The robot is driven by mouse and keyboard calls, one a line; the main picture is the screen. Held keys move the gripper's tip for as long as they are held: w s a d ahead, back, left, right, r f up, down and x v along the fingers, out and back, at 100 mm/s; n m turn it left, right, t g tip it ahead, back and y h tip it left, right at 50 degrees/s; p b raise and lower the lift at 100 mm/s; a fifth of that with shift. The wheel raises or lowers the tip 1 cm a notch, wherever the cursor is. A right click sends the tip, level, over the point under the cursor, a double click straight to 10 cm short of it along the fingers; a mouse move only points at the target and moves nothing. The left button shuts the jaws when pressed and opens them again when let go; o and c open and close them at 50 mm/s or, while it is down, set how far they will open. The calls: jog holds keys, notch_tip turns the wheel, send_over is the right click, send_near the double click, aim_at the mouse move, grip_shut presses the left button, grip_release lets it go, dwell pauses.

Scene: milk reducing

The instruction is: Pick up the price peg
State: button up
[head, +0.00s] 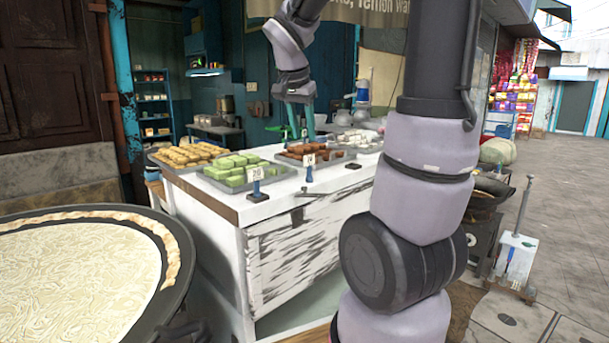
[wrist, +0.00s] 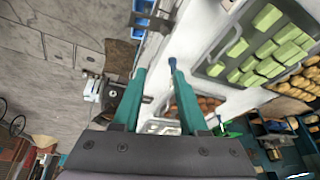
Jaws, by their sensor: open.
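Two price pegs with blue stems and white number cards stand at the counter's front edge. One reads 20 (head: 256,183) and stands before the green sweets. The other reads 14 (head: 309,165) and stands before the brown sweets. My gripper (head: 304,133) hangs over the counter behind the 14 peg, fingers pointing down. In the wrist view my gripper's teal fingers (wrist: 157,72) are apart, with nothing clearly held between them. A small blue piece (wrist: 172,63) shows by the right fingertip, probably part of a peg; I cannot tell whether they touch.
Trays of green sweets (head: 236,169), brown sweets (head: 312,151) and yellow sweets (head: 188,153) cover the white counter (head: 310,240). Small dark items (head: 353,165) lie near its front edge. A large round pan (head: 70,270) stands at left. Paved ground is open at right.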

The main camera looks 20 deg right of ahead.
aim_at(313, 163)
jog(key=w+d+f+m+g+h, duration=0.1)
jog(key=w+d+f+m+h, duration=0.25)
jog(key=w, duration=0.55)
jog(key=shift+y, duration=0.25)
jog(key=x, duration=0.7)
jog(key=w+x, duration=0.1)
jog(key=x, duration=0.3)
jog(key=shift+w+a+f, duration=0.15)
grip_shut()
